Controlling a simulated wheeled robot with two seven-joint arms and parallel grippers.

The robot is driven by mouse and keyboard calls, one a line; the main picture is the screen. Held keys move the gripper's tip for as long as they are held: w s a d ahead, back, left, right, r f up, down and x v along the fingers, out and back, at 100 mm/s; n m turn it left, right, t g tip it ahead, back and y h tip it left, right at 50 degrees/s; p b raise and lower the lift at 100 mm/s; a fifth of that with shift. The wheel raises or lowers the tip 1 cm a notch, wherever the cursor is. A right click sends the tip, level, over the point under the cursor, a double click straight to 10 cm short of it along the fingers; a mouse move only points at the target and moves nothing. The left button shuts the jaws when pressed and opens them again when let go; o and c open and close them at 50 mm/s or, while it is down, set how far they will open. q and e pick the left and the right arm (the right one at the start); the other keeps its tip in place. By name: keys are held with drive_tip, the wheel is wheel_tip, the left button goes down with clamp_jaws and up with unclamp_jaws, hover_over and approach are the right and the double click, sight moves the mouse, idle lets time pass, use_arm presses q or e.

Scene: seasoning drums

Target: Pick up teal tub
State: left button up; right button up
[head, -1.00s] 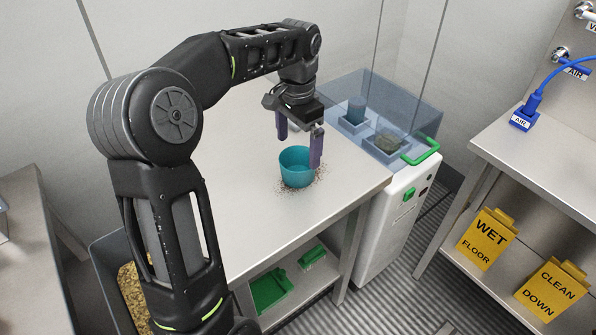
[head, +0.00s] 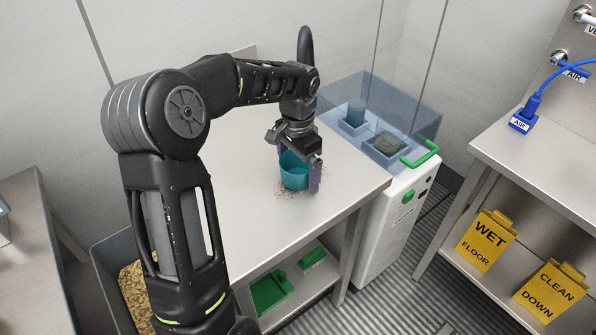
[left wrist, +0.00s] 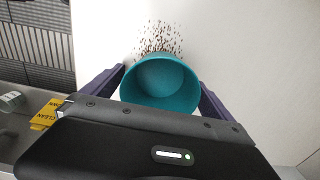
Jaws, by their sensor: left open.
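The teal tub (head: 293,180) stands upright on the steel table (head: 245,215) in the head view, with brown crumbs scattered around its base. My left gripper (head: 300,180) is open and lowered at the tub, with its purple fingers on either side. In the left wrist view the tub (left wrist: 160,88) sits between the two purple fingers (left wrist: 158,92), and its inside looks empty. Small gaps seem to show beside it, but I cannot tell whether a finger touches it. My right gripper is not in view.
A clear-lidded machine (head: 385,110) with a green handle (head: 421,155) and two items inside stands behind the table's right end. Green items (head: 270,291) lie on the shelf below. The table left of the tub is clear.

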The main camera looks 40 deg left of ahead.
use_arm(q)
drive_tip(key=shift+f, duration=0.2)
drive_tip(key=shift+c, duration=0.2)
drive_tip(key=c, duration=1.4)
drive_tip(key=shift+c, duration=0.2)
wheel_tip(320, 180, up, 10)
idle(0.6)
